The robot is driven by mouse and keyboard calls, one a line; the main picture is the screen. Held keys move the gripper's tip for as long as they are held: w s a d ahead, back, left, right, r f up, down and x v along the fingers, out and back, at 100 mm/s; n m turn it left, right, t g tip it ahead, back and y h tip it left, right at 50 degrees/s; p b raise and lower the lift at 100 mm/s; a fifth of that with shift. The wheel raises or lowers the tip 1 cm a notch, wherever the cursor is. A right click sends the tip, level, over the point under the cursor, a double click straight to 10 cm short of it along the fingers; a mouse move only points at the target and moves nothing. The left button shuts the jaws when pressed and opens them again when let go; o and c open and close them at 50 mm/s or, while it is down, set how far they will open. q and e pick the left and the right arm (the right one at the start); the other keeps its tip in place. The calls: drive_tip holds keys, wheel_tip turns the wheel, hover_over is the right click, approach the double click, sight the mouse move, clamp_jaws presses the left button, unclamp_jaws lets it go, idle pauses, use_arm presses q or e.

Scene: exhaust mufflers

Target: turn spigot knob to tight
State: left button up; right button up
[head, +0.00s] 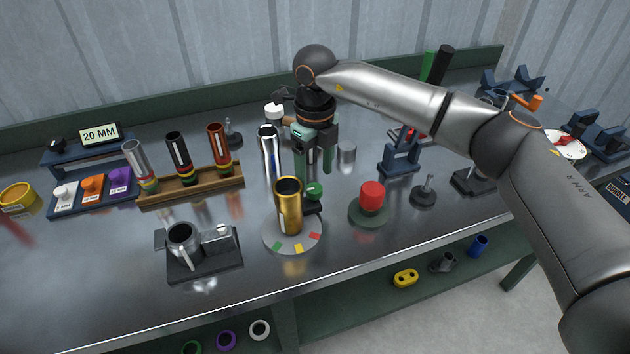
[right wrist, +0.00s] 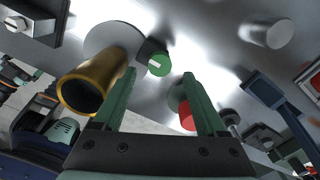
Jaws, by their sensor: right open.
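The green spigot knob (head: 314,190) sits on a dark block beside an upright gold tube (head: 289,203), on a round grey disc (head: 276,236) with green, red and yellow marks. In the right wrist view the knob (right wrist: 159,65) shows a pale line across its face. My right gripper (head: 316,166) is open and points down just behind the knob. In the right wrist view its two green fingers (right wrist: 158,80) are spread and empty, with the knob framed between and beyond their tips. The gold tube (right wrist: 92,86) is left of the fingers there. My left gripper is not in view.
A red button (head: 372,195) on a round base stands right of the disc. A chrome tube (head: 269,150) stands close behind the gold one. A wooden rack (head: 190,188) of tubes is at left and a clamp fixture (head: 204,250) at front left. The table's front middle is clear.

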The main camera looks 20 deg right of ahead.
sight(315, 189)
wheel_tip(315, 189, up, 9)
idle(0.3)
idle(0.4)
